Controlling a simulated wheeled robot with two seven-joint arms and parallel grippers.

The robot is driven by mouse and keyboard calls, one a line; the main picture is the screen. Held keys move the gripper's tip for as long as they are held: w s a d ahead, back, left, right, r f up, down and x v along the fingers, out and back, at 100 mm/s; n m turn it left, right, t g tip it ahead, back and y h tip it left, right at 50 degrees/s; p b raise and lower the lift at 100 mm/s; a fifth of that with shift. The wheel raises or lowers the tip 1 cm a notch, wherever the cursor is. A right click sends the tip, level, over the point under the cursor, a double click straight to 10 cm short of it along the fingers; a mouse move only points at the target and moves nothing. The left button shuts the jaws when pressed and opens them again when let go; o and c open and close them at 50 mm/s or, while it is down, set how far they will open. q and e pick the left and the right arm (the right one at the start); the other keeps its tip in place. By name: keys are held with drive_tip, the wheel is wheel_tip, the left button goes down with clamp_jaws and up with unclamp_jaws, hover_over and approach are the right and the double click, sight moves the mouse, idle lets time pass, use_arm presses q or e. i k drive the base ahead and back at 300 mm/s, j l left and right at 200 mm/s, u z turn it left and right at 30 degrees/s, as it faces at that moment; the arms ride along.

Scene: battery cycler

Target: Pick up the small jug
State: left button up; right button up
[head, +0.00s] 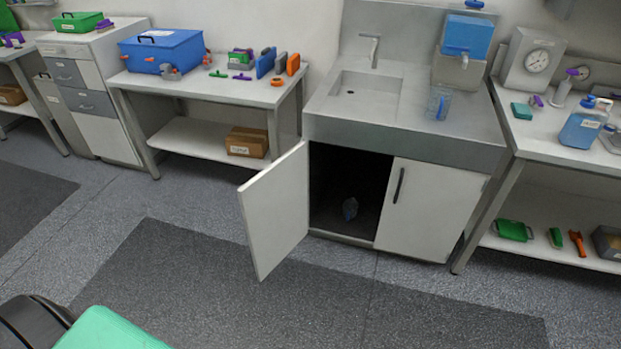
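A small clear bluish jug (438,103) stands upright on the sink counter, right of the basin and below a blue-topped dispenser (466,38). A small bluish object (350,208) sits on the floor of the dark open cabinet under the sink; it is too dim to tell what it is. Neither of my grippers shows in the head view.
The sink cabinet's left door (275,212) stands open into the room; its right door (427,207) is shut. A right bench (560,160) holds a blue container (582,127) and a dial gauge. A left bench (225,90) holds a blue box (162,50). The floor in front is clear.

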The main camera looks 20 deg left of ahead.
sight(351, 206)
drive_tip(key=i+j+z, duration=0.1)
drive_tip(key=j+z, duration=0.5)
drive_tip(key=z, duration=0.15)
drive_tip(key=j+z, duration=0.15)
drive_tip(key=j, duration=0.55)
drive_tip(key=j+z, duration=0.1)
drive_tip(key=j, duration=0.6)
drive_tip(key=j+z, duration=0.15)
drive_tip(key=j, duration=0.55)
drive_tip(key=k+j+z, duration=0.15)
drive_tip(key=j, duration=0.55)
drive_tip(key=k+j, duration=0.1)
drive_tip(key=j, duration=1)
drive_tip(key=k+j, duration=0.15)
drive_tip(key=j, duration=0.45)
drive_tip(key=i+l+u, duration=0.25)
drive_tip(key=l, duration=0.4)
drive_tip(key=l+u, duration=0.3)
drive_tip(key=l, duration=0.35)
